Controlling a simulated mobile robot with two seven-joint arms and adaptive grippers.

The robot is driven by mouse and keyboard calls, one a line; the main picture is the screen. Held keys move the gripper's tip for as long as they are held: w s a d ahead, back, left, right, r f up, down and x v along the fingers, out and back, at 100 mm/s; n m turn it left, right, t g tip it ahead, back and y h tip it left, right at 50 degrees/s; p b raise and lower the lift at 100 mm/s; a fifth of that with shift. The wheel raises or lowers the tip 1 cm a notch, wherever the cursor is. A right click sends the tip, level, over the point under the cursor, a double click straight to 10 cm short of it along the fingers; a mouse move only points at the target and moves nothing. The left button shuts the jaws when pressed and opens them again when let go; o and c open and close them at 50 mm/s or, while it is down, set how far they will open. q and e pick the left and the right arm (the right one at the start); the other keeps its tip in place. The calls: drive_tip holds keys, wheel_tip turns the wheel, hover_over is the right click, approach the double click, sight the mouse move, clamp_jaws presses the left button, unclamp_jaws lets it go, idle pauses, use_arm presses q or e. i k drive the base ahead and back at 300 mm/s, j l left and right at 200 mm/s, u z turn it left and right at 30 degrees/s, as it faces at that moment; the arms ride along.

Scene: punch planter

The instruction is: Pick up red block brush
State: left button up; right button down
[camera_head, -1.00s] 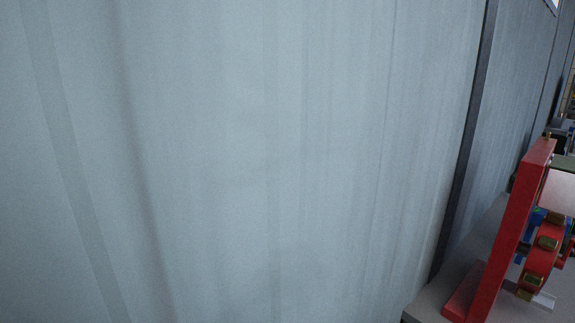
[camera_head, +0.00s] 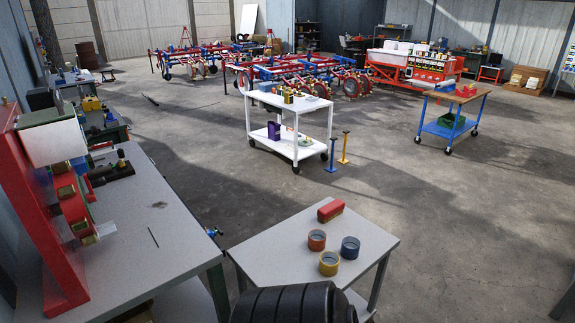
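A red block brush (camera_head: 330,210) lies on the small grey table (camera_head: 262,252) in front of me, near the table's far edge. Its lower part is brownish. Three round cups or rings stand nearer on the same table: an orange-red one (camera_head: 316,240), a dark blue one (camera_head: 350,247) and a yellow one (camera_head: 329,263). They are apart from the brush. Neither of my grippers shows in the head view.
A grey workbench (camera_head: 160,240) with a red machine (camera_head: 45,230) stands at the left. A black ribbed object (camera_head: 295,303) covers the small table's near edge. A white cart (camera_head: 290,148) and a blue cart (camera_head: 445,130) stand farther back.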

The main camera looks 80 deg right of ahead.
sight(332, 210)
drive_tip(key=z, duration=3.05)
